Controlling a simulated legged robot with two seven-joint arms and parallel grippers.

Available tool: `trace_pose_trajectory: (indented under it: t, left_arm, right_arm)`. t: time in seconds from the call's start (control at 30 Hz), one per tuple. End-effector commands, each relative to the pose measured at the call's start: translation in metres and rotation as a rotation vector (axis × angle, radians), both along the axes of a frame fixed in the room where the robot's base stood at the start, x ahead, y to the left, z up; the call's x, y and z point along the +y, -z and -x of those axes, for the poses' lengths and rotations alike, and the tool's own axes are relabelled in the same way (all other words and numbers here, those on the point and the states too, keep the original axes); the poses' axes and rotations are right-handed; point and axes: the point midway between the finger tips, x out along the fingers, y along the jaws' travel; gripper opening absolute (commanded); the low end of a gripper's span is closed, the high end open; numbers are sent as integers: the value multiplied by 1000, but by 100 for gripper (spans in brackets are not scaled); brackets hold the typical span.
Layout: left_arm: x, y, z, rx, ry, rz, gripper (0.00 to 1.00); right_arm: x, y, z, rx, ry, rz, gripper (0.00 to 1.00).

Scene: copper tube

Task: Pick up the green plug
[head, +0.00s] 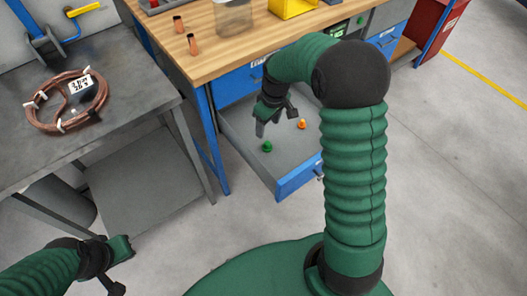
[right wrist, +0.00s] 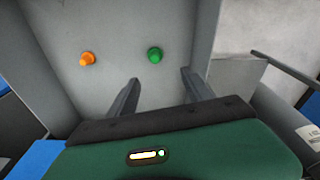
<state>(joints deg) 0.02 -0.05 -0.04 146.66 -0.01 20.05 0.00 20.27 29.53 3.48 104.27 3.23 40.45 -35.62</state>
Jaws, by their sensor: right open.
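The green plug (head: 267,146) lies in the open drawer (head: 240,142) of the workbench, near its left side. In the right wrist view the green plug (right wrist: 155,55) is ahead of the fingertips, roughly between their lines, with clear space around it. My right gripper (head: 268,125) is above the drawer, open and empty, with its fingers pointing down; its two fingers also show in the right wrist view (right wrist: 160,78). It does not touch the plug. My left gripper (head: 122,248) is at the lower left, away from the drawer; its finger opening is unclear.
An orange plug (head: 302,124) lies in the same drawer, also seen in the right wrist view (right wrist: 88,59). The drawer walls surround both plugs. The wooden benchtop (head: 230,40) stands above. A copper coil (head: 67,102) lies on the grey table (head: 130,105) at left.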

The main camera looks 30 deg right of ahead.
Motion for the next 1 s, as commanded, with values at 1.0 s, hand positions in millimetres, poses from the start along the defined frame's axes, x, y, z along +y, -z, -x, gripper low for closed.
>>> trace_pose_trajectory:
  t: [1.0]
  left_arm:
    - [-1, 42, 0, 1, 1, 0, 0]
  right_arm:
    - [4, 122, -11, -1, 4, 0, 46]
